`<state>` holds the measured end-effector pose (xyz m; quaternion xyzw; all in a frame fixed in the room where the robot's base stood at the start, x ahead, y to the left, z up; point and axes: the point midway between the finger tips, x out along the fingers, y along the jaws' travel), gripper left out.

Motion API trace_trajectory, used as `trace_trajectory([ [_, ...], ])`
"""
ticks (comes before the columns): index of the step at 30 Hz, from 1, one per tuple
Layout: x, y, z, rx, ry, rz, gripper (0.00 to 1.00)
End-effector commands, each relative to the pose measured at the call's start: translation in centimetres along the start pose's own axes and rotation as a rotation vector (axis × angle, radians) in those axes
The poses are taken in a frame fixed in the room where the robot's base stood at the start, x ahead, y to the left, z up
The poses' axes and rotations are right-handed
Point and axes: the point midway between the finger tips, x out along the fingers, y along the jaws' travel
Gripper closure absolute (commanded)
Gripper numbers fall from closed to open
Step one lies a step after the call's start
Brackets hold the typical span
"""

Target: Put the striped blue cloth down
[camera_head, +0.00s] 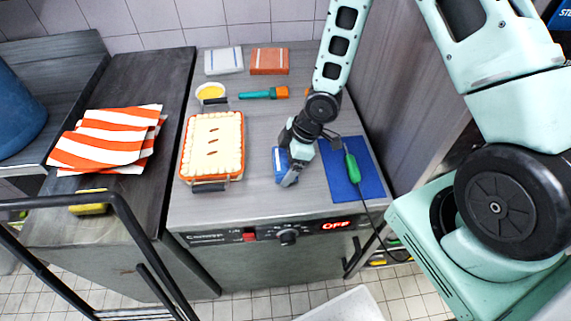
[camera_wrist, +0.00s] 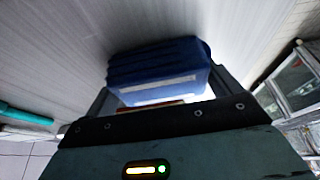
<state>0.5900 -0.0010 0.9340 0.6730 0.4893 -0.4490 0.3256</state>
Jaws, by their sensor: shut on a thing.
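The striped blue cloth (camera_head: 279,166) is a folded dark blue block at the front middle of the grey counter. My gripper (camera_head: 290,172) is shut on it, coming from above. In the wrist view the blue cloth (camera_wrist: 160,65) sits between the two fingers of my gripper (camera_wrist: 157,95), with a pale stripe along its near edge. The cloth is at or close to the counter top; I cannot tell whether it touches. Part of the cloth is hidden behind the gripper in the head view.
A pie dish (camera_head: 212,147) stands just left of the cloth. A blue mat (camera_head: 371,180) with a green-handled tool (camera_head: 352,168) and cable lies right.

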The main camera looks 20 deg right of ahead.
Motion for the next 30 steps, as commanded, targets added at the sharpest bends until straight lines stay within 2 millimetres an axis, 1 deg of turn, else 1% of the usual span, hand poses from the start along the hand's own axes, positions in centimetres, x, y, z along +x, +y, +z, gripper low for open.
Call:
trace_trajectory([
  [4, -0.2, 0.0, -0.1, 0.000, 0.000, 0.001, 0.34],
  [8, 0.2, 0.0, 0.1, 0.000, 0.000, 0.000, 0.34],
  [9, 0.2, 0.0, 0.1, 0.000, 0.000, 0.001, 0.07],
  [10, 0.1, 0.0, 0.0, 0.000, 0.000, 0.001, 0.00],
  [17, 0.1, 0.0, 0.0, 0.000, 0.000, 0.001, 0.00],
  [20, -0.4, 0.0, -0.2, 0.000, 0.000, 0.001, 0.00],
  [23, -1.4, 0.1, -0.2, 0.001, 0.000, 0.001, 0.00],
  [30, -5.5, 0.1, -0.4, 0.002, 0.000, 0.002, 0.00],
])
